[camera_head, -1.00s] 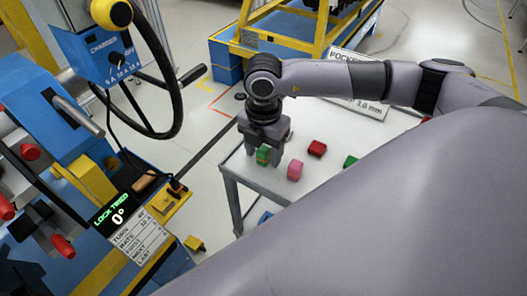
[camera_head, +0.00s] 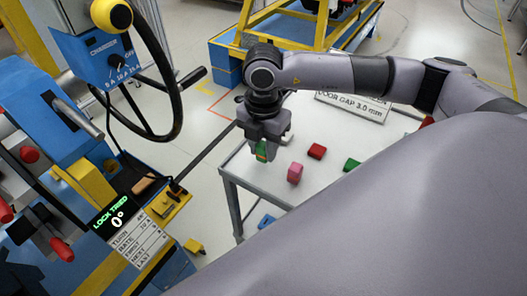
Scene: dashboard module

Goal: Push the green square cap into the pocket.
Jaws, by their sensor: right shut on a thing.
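My right gripper (camera_head: 262,152) hangs fingers-down over the left end of the light table (camera_head: 250,185). It is shut on a green cap (camera_head: 262,150), partly hidden between the fingers. The cap appears to be held above the table top. I cannot make out the pocket in this view. My left gripper is not in view.
A pink block (camera_head: 295,172) and a red block (camera_head: 316,151) lie right of the gripper. A blue and yellow machine (camera_head: 100,180) with a black wheel (camera_head: 170,90) fills the left. A blue piece (camera_head: 266,221) shows below the table's edge.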

